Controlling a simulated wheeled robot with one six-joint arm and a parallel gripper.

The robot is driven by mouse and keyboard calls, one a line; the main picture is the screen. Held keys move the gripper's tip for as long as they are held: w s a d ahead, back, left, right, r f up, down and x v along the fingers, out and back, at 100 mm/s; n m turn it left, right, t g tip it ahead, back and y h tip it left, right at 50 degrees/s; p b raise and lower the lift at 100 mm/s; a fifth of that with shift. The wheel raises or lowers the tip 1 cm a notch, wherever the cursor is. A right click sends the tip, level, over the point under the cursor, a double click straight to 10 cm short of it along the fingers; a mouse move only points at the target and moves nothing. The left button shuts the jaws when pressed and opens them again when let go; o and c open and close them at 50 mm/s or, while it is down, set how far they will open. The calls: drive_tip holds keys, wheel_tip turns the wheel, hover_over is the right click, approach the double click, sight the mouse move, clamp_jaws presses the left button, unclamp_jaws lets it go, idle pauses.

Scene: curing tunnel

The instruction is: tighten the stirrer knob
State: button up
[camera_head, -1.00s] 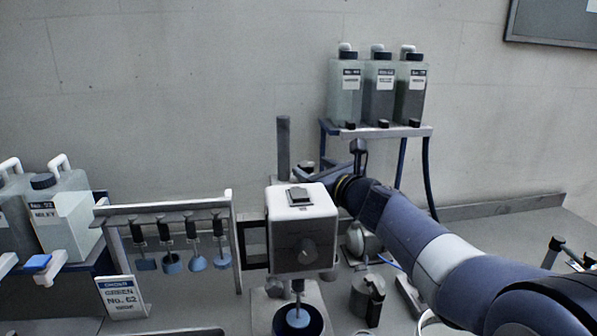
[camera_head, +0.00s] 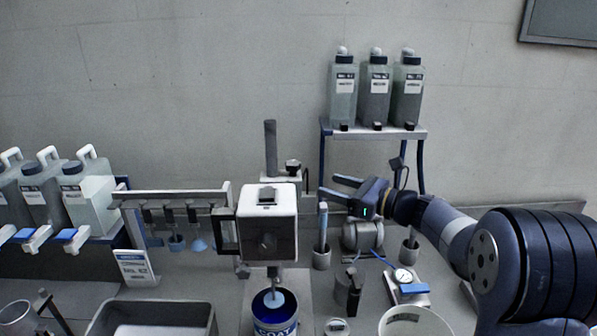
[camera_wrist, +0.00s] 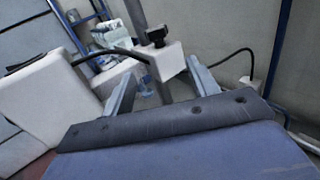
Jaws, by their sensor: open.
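The stirrer (camera_head: 268,228) is a white box with a dark grey front, and its shaft goes down into a blue can (camera_head: 275,325). Behind it a dark post (camera_head: 270,145) rises from a pale clamp block with a black knob (camera_head: 293,166). The black knob also shows in the wrist view (camera_wrist: 157,36), on top of the white block. My gripper (camera_head: 330,186) is open and empty, right of the stirrer and post, its fingers pointing left toward the knob, apart from it. In the wrist view the knob lies beyond and between my fingertips (camera_wrist: 162,70).
A shelf (camera_head: 375,132) with several grey bottles stands behind my gripper. A rack (camera_head: 175,198) of hanging stirring tools is left of the stirrer. Below my gripper are a holder with an upright tool (camera_head: 322,240), a dark block (camera_head: 348,290) and a gauge (camera_head: 402,276). A tray (camera_head: 150,318) lies front left.

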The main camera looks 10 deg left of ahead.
sight(295, 173)
drive_tip(key=p+x, duration=0.2)
drive_tip(key=x, duration=0.6)
drive_tip(key=shift+w+a+p, duration=0.15)
drive_tip(key=shift+a+p, duration=0.2)
drive_tip(key=shift+a, duration=0.05)
drive_tip(key=shift+a+r, duration=0.2)
drive_tip(key=shift+a, duration=0.1)
